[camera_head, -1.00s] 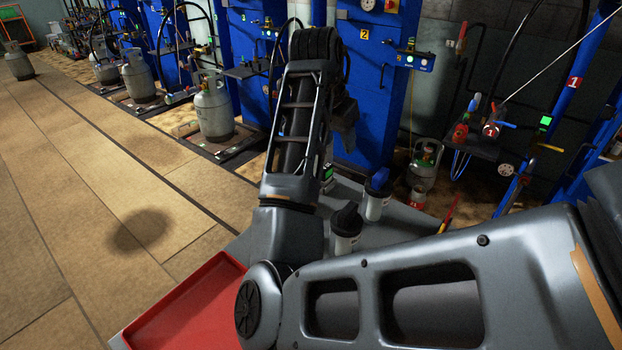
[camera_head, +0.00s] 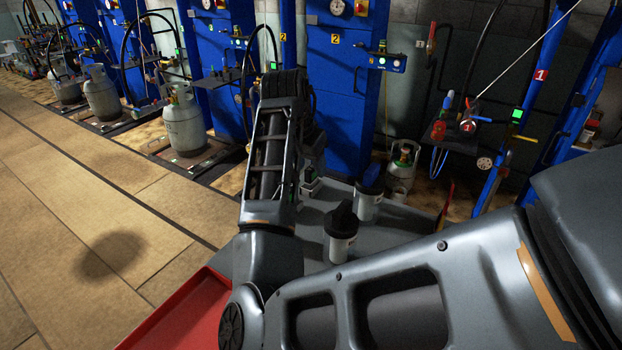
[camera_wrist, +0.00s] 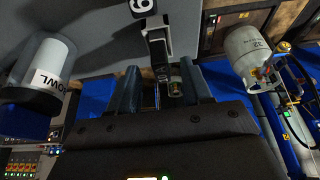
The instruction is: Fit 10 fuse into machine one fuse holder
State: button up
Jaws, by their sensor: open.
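My gripper (camera_wrist: 160,85) is open in the wrist view, with a dark blue finger on each side. A black-and-white upright piece (camera_wrist: 157,42) reaches down between the fingers, near a number label. Beside it, also between the fingers, is a small pale cylindrical piece (camera_wrist: 176,86); I cannot tell whether it is a fuse or whether a finger touches it. In the head view my arm reaches over the grey tabletop (camera_head: 395,222), and its links hide the fingertips. A small white-and-dark item (camera_head: 310,183) stands below the wrist. I cannot identify machine one's fuse holder.
A black-lidded canister (camera_head: 343,230) and a blue-lidded canister (camera_head: 369,193) stand close to my arm. A red tray (camera_head: 185,315) is at the table's left. Blue machines (camera_head: 342,100) stand behind, with a grey gas cylinder (camera_head: 184,125) on the left. The floor left is open.

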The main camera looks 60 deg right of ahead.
jog(key=shift+x, duration=1.5)
jog(key=shift+w, duration=0.1)
grip_shut()
